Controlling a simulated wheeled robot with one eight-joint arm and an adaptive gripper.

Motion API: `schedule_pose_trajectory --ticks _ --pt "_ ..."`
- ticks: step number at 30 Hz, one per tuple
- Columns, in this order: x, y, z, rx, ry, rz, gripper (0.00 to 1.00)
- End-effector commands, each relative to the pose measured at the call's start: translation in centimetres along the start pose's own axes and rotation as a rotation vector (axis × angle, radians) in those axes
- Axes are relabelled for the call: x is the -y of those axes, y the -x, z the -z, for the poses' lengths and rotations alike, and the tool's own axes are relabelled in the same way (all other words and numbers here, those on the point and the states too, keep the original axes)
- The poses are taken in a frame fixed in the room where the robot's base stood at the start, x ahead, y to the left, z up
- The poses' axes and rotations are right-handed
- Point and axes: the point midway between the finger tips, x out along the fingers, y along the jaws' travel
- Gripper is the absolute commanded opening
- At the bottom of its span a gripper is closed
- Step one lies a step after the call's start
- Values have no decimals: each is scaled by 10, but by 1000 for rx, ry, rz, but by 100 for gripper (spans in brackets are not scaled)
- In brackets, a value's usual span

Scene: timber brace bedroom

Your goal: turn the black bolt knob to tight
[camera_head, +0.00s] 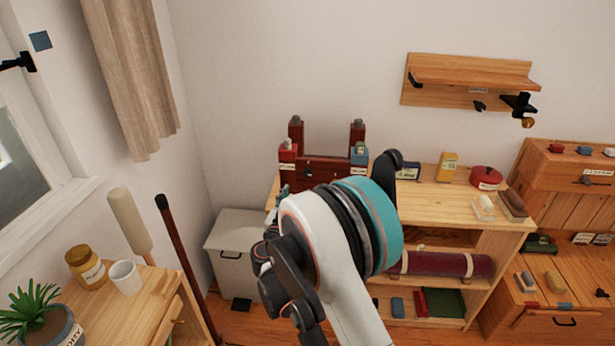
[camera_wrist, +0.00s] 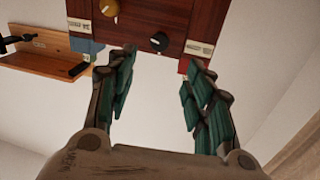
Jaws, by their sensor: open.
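A black bolt knob (camera_wrist: 159,41) sits on the face of a dark red wooden board (camera_wrist: 200,20) in the wrist view. A brass-coloured knob (camera_wrist: 110,8) is on the same board, up and to the left, near the picture's top edge. My gripper (camera_wrist: 158,72) is open and empty, its green-padded fingers on either side of the view. The black knob lies ahead of the gap between the fingertips, apart from them.
Pale labels (camera_wrist: 198,48) on the board are too small to read. A red block (camera_head: 288,156) and a blue block (camera_head: 359,155) are at the frame's sides. A wall shelf (camera_head: 460,75) hangs to the right. A yellow box (camera_head: 447,167) stands on the unit's top.

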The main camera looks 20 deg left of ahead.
Motion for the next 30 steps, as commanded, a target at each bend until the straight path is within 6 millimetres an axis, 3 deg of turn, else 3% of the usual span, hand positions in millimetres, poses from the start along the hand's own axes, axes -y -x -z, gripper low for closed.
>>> schedule_pose_trajectory --ticks 18,24,30 --pt "-1 -110 -1 -1 -1 1 48" --pt "-1 -125 0 -1 -1 1 48" --pt "0 -127 1 -1 -1 1 48"
